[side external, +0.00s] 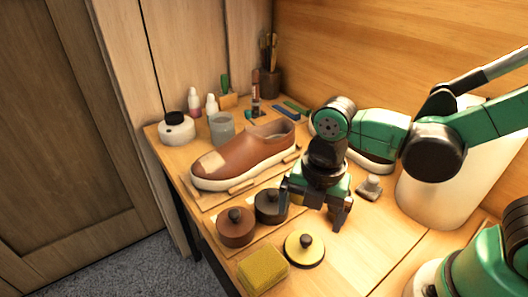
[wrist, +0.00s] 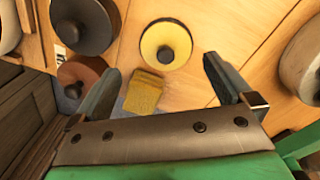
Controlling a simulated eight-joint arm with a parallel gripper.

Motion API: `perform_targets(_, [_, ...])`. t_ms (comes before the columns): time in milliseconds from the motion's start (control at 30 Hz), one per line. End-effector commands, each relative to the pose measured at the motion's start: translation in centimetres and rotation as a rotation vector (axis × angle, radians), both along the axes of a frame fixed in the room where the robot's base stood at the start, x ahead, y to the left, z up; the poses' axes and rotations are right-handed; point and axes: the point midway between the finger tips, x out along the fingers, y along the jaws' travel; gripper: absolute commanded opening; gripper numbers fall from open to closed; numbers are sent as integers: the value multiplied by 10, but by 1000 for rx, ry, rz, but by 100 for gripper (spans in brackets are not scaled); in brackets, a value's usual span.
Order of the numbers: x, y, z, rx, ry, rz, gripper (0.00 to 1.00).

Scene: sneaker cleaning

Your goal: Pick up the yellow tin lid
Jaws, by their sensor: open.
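The yellow tin lid (side external: 304,247) is a round disc with a dark rim and a dark knob on top. It lies flat on the table near the front in the side view. In the wrist view the yellow lid (wrist: 155,45) shows beyond and between the fingers. My gripper (side external: 312,212) is open and empty, above the table and behind the lid in the side view. Its two fingers (wrist: 160,88) are spread wide in the wrist view. Nothing touches the lid that I can see.
A yellow sponge (side external: 263,270) lies just left of the lid. A brown lid (side external: 235,230) and a black lid (side external: 270,208), both knobbed, lie further left. A brown shoe (side external: 240,157) stands behind them. A white cylinder (side external: 435,200) stands at the right.

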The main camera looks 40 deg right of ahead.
Motion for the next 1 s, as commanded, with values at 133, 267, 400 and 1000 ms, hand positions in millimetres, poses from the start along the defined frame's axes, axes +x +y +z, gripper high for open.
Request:
perform_targets(133, [-5, 6, -7, -23, 43, 189, 100])
perform_targets(267, [-6, 7, -13, -27, 51, 224, 100])
perform_targets(400, [-6, 7, -25, -26, 50, 221, 100])
perform_targets(1000, [-6, 7, -63, -25, 48, 217, 100])
